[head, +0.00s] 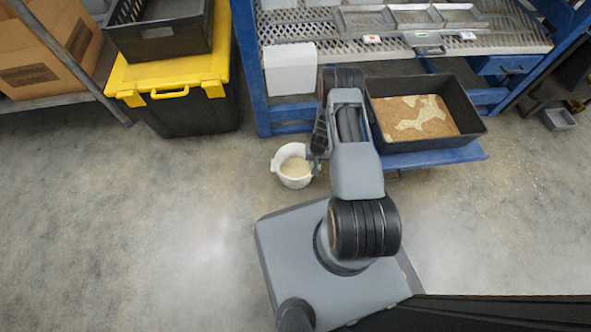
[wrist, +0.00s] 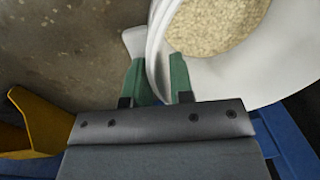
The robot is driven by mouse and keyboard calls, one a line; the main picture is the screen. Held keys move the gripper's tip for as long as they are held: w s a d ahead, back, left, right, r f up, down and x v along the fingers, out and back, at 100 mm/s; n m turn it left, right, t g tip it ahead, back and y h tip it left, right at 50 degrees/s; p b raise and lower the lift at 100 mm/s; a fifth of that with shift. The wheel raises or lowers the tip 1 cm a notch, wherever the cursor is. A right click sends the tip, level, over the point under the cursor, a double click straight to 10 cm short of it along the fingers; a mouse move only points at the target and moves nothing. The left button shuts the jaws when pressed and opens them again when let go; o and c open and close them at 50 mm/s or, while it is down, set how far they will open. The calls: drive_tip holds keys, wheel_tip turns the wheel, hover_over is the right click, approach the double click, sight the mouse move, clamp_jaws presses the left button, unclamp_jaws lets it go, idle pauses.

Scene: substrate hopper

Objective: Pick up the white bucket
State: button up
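The white bucket (head: 280,172), holding pale grainy material, is in the middle of the head view, left of my arm. In the wrist view the bucket (wrist: 285,70) fills the upper right, with the grain inside it. My gripper (wrist: 159,80) has its two green fingers close together on either side of the bucket's wall, one inside and one outside, with the white wall between them. In the head view my gripper (head: 317,156) is at the bucket's right rim, partly hidden by my arm. Whether the bucket touches the floor is hard to tell.
A blue rack (head: 248,75) with a perforated shelf stands behind, bearing a black tray (head: 478,130) of brown and pale material at right. A white block (head: 290,68) is behind the bucket. A black bin with yellow lid (head: 172,80) stands back left. Floor at left is clear.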

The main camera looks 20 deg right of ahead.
clamp_jaws()
drive_tip(key=shift+r, duration=0.1)
idle(0.3)
wheel_tip(320, 180, up, 10)
drive_tip(key=p, duration=0.4)
idle(0.4)
